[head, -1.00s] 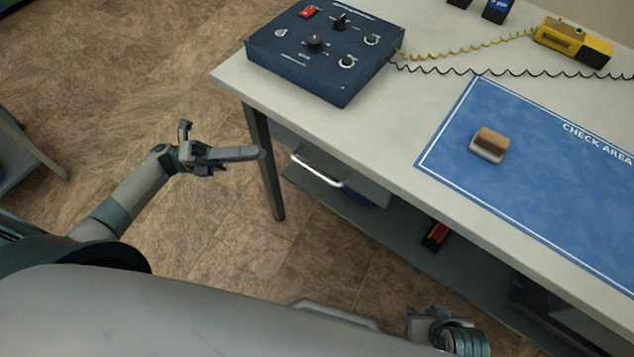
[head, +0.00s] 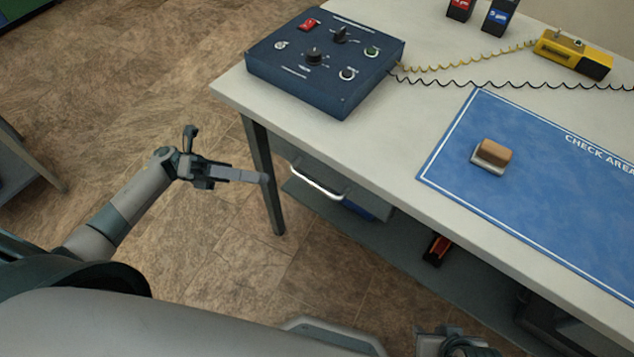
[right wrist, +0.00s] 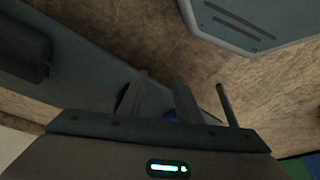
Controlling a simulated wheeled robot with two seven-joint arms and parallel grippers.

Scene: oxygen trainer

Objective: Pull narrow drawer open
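The narrow drawer (head: 362,196) hangs under the near left part of the workbench, with a silver bar handle (head: 318,188) on its front. It looks closed or nearly so; I cannot tell exactly. My left gripper (head: 267,179) is left of the handle, by the bench's front left leg, with its fingers pointing right. It is apart from the handle, and I see its fingers edge-on, so their gap is hidden. My right gripper shows only partly at the bottom of the head view (head: 440,338); in the right wrist view (right wrist: 158,90) its two fingers are apart with nothing between them.
The bench top (head: 400,150) carries a blue control box (head: 325,65), a blue check mat (head: 560,205) with a brown-and-white block (head: 493,155), and a yellow device (head: 573,52). A lower shelf (head: 405,255) holds a red-and-black item (head: 437,250). Open floor lies left of the bench.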

